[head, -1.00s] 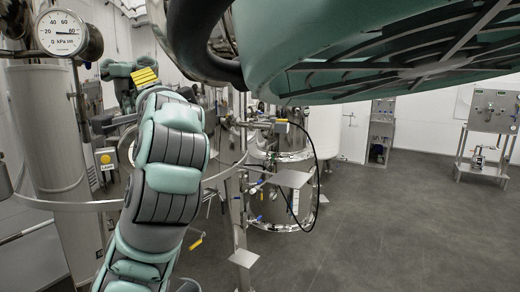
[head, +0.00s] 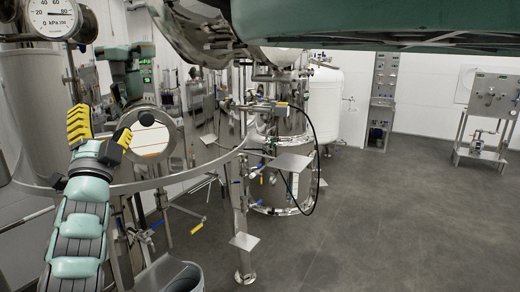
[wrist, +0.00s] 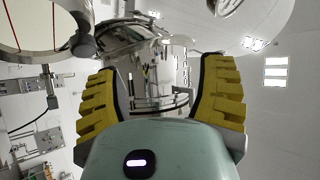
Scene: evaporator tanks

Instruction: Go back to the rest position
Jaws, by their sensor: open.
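My gripper (head: 100,125) is at the left of the head view, at the end of my pale green arm. Its yellow ridged fingers stand apart, pointing up and away from me. It also shows in the wrist view (wrist: 160,70), with one finger on each side and nothing between them. Beyond the fingers are shiny steel tanks and pipes, some distance off. No object is held.
A kPa pressure gauge (head: 52,15) sits at the upper left near a large steel tank (head: 30,110). A steel tank (head: 297,185) with valves and a black hose stands mid-view. A panel stand (head: 490,115) is at the right. The grey floor (head: 390,225) is clear.

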